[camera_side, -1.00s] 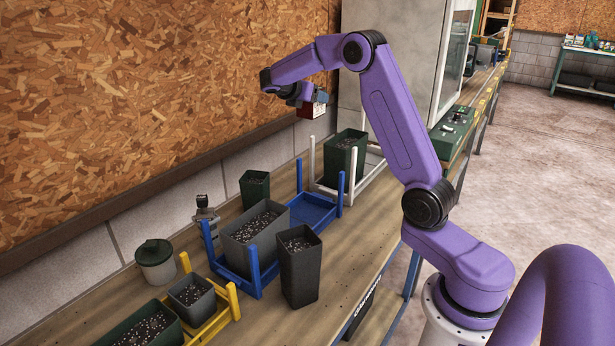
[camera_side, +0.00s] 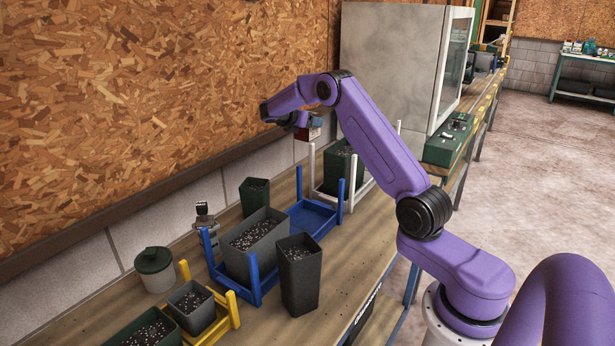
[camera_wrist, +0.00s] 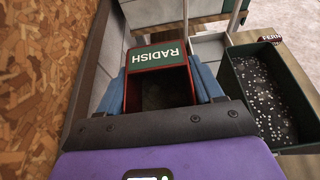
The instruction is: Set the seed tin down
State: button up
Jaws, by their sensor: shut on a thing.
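The seed tin (camera_side: 309,134) is a small red-sided box. In the wrist view it (camera_wrist: 158,62) shows an open top, a dark inside and a green label reading RADISH. My gripper (camera_side: 305,125) is shut on the tin, with blue fingers against its two sides in the wrist view (camera_wrist: 158,85). The tin is held above the back of the bench near the white rack (camera_side: 314,170). The side view does not clearly show the gap below it.
A blue rack (camera_side: 315,222), a small green pot (camera_side: 254,197), grey pots and a lidded tub (camera_side: 155,268) stand nearer. The chipboard wall (camera_side: 150,100) is close behind.

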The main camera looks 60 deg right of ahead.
notch_tip(320, 180, down, 16)
jog(key=shift+f, duration=0.25)
dwell(0.3)
jog(key=shift+f, duration=0.1)
jog(key=o, duration=1.1)
jog(key=v, duration=0.7)
jog(key=shift+a, duration=0.3)
jog(key=shift+w+r, duration=0.1)
jog(key=shift+r, duration=0.15)
